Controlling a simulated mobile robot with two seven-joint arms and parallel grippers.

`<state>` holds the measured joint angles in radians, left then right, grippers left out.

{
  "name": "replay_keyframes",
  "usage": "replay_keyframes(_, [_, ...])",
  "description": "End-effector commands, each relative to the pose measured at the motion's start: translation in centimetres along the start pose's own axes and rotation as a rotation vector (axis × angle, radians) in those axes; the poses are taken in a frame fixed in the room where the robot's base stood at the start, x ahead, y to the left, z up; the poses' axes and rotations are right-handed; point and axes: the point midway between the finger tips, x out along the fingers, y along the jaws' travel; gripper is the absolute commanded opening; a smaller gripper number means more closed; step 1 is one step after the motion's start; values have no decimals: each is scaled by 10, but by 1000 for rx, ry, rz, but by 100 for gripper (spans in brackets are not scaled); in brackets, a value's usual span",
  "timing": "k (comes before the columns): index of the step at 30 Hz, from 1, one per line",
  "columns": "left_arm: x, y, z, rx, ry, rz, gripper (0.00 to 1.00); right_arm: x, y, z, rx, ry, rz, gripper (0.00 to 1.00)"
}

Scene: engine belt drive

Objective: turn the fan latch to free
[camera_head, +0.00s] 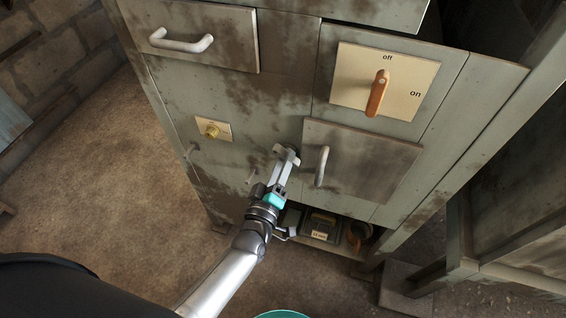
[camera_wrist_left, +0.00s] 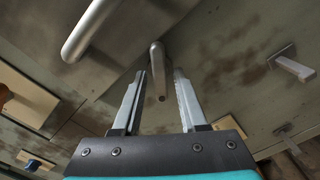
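A short grey lever (camera_wrist_left: 157,62), likely the fan latch, sticks out of the cabinet front just left of the lower-right door. No label on it can be read. My left gripper (camera_head: 285,157) is at this lever in the head view and hides most of it. In the left wrist view the open fingers (camera_wrist_left: 163,84) stand on either side of the lever's end. The left finger looks close to it, with a gap to the right finger. I cannot tell whether either touches. My right gripper is not in view.
The door's bar handle (camera_head: 322,166) is just right of the gripper. Another grey lever (camera_wrist_left: 292,66) shows to the right. An open shelf with a box (camera_head: 320,228) lies below.

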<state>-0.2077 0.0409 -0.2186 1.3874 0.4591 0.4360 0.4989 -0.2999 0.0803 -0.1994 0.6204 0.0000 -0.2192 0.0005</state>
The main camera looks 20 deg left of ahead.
Motion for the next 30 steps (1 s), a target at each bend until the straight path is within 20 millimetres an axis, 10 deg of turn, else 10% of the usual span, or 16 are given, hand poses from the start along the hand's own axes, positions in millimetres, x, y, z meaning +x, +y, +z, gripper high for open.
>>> replay_keyframes(11, [0,0,0,0,0,0,0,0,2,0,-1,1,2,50])
replay_keyframes(30, [0,1,0,55,0,0,0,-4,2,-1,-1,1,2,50])
